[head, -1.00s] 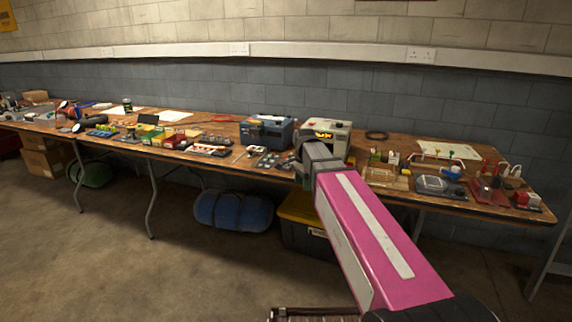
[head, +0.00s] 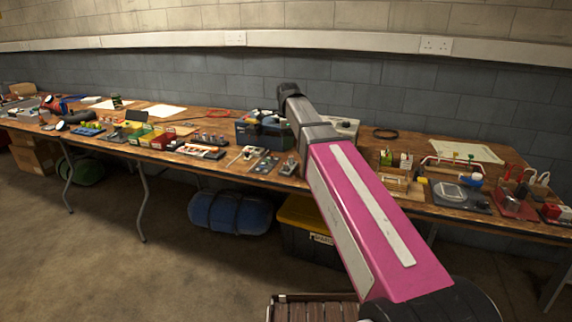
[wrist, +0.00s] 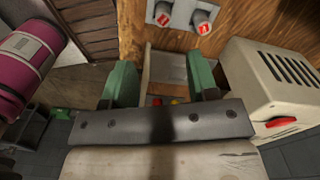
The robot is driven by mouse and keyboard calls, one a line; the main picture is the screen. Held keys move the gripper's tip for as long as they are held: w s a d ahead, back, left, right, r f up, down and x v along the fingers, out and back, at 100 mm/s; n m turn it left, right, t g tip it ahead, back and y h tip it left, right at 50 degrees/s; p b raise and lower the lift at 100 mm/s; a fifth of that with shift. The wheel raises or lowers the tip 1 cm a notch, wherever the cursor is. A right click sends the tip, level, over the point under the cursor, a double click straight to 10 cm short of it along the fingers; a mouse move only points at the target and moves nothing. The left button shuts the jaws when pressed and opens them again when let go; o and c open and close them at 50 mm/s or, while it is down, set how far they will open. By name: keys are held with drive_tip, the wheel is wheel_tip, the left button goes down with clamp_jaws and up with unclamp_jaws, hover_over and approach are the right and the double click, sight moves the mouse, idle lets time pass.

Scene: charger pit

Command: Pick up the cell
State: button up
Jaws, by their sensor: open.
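I cannot tell which is the task's cell. My gripper (wrist: 161,80) has two green fingers spread apart with no cell between them. The fingers are below the cells in the picture, apart from them. In the head view my pink arm reaches over the bench and my fingers are hidden.
A beige slotted box with a red switch (wrist: 280,85) stands close right of my gripper. A pale open tray (wrist: 165,68) shows between the fingers. In the head view the wooden bench (head: 225,180) is crowded, with a blue case (head: 262,135) left of my arm.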

sight(286, 163)
drive_tip(key=shift+w+a+f, duration=0.1)
drive_tip(key=shift+w+f, duration=0.05)
drive_tip(key=shift+f, duration=2.55)
drive_tip(key=shift+w+f, duration=0.15)
drive_tip(key=shift+f, duration=2.55)
clamp_jaws()
